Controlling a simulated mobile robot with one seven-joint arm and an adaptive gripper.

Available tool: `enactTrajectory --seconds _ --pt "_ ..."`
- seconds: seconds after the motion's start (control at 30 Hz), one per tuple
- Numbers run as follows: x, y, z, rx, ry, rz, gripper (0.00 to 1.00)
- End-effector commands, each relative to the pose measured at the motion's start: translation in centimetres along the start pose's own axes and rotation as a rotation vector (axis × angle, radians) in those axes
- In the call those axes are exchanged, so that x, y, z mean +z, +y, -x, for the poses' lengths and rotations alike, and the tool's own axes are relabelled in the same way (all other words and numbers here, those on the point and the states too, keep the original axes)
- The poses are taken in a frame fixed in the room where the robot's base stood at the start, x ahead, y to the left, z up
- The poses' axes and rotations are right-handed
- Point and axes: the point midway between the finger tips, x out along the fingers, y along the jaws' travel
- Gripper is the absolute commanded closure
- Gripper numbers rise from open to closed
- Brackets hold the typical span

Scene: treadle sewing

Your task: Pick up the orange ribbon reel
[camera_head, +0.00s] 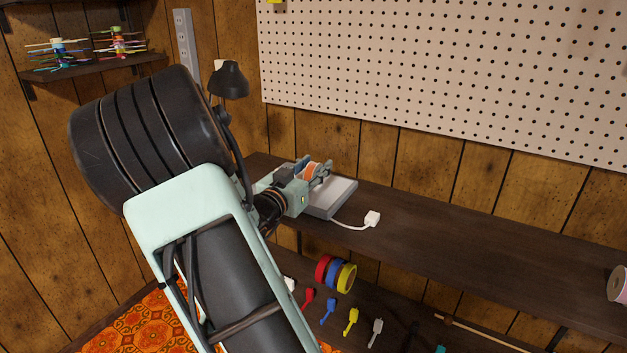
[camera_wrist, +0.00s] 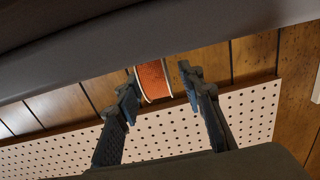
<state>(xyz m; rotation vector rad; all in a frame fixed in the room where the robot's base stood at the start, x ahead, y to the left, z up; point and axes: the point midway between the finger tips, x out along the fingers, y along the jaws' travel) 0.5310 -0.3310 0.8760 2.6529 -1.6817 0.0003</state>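The orange ribbon reel (camera_head: 311,171) is at the left part of the dark shelf, by a grey box. My gripper (camera_head: 319,170) is at the reel, with its fingers around it. In the wrist view the orange reel (camera_wrist: 153,80) with pale rims shows between the fingertips of my gripper (camera_wrist: 160,85). The left finger is close beside the reel, and a gap shows between the reel and the right finger. The gripper is open. Its fingers partly hide the reel in the head view, and what the reel rests on is hidden.
The grey box (camera_head: 335,198) with a white plug (camera_head: 372,218) lies under my gripper. A black lamp (camera_head: 229,79) stands behind. Red, blue and yellow reels (camera_head: 347,279) hang below the shelf (camera_head: 450,242). A pink reel (camera_head: 618,285) is far right. The shelf's middle is clear.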

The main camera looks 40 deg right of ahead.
Motion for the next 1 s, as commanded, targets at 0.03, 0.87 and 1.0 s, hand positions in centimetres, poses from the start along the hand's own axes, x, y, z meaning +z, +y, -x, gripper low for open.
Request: enactTrajectory --seconds 0.03,0.87,1.0 --pt "0.04 0.02 -0.24 0.001 0.0 0.0 0.65" --pt "-0.13 -0.04 -0.23 -0.001 -0.001 0.0 1.0" --pt "-0.8 -0.05 -0.23 -0.001 -0.001 -0.001 1.0"
